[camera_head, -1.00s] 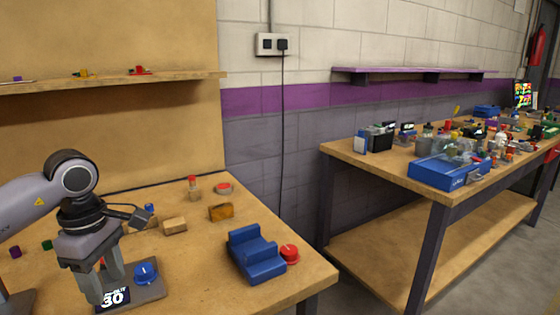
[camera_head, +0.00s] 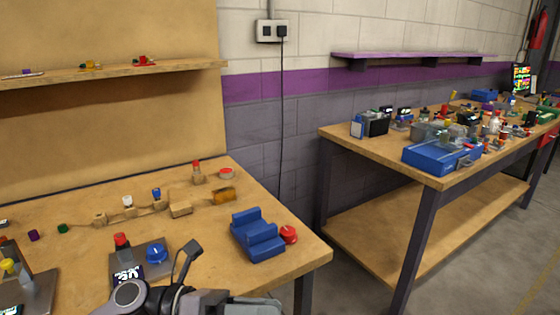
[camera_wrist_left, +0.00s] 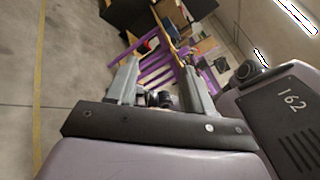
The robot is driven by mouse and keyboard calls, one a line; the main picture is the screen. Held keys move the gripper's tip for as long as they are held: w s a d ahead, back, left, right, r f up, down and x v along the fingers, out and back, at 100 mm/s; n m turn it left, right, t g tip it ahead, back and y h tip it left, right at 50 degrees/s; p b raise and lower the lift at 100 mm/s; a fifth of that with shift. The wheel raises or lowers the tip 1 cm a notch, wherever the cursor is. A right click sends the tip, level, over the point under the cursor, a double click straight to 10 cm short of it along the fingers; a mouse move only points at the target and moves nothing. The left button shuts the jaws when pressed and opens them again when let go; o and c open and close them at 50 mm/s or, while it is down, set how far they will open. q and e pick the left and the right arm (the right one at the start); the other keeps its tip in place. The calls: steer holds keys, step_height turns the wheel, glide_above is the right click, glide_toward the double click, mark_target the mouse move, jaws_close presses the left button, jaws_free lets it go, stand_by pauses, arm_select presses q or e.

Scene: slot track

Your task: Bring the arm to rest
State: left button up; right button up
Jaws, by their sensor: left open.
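My left arm shows at the bottom of the head view, low in front of the near workbench (camera_head: 75,205). My left gripper (camera_head: 262,303) points to the right, close to the bench's front corner, and is partly cut off by the picture's lower edge. In the left wrist view the two fingers of the left gripper (camera_wrist_left: 163,88) stand well apart with nothing held between them. Beyond them are the floor and distant furniture, small and tilted. My right gripper is in neither view.
On the near bench are a panel with a blue knob (camera_head: 157,253), a blue stepped block (camera_head: 257,235), a red knob (camera_head: 289,234) and wooden blocks. A second bench (camera_head: 400,165) stands to the right with a blue case (camera_head: 440,158). Floor lies between the benches.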

arm_select(q)
steer(key=w+a+f+n+t+y+p, duration=0.2)
steer(key=a+f+n+t+y, duration=0.15)
steer(key=n+t, duration=0.8)
steer(key=w+a+f+n+t+y+p, duration=0.15)
steer(key=a+n+t+y, duration=0.35)
steer(key=n, duration=1.2)
steer(key=s+a+f+n+g+y+p, duration=0.1)
steer(key=s+a+f+n+g+y, duration=0.1)
steer(key=s+f+n, duration=0.5)
steer(key=s+a+f+n+g+y, duration=0.3)
steer(key=s+a+f+n+y, duration=0.2)
steer(key=f, duration=0.5)
steer(key=s+a+n, duration=0.2)
steer(key=shift+n+p, duration=0.35)
steer(key=shift+o, duration=0.3)
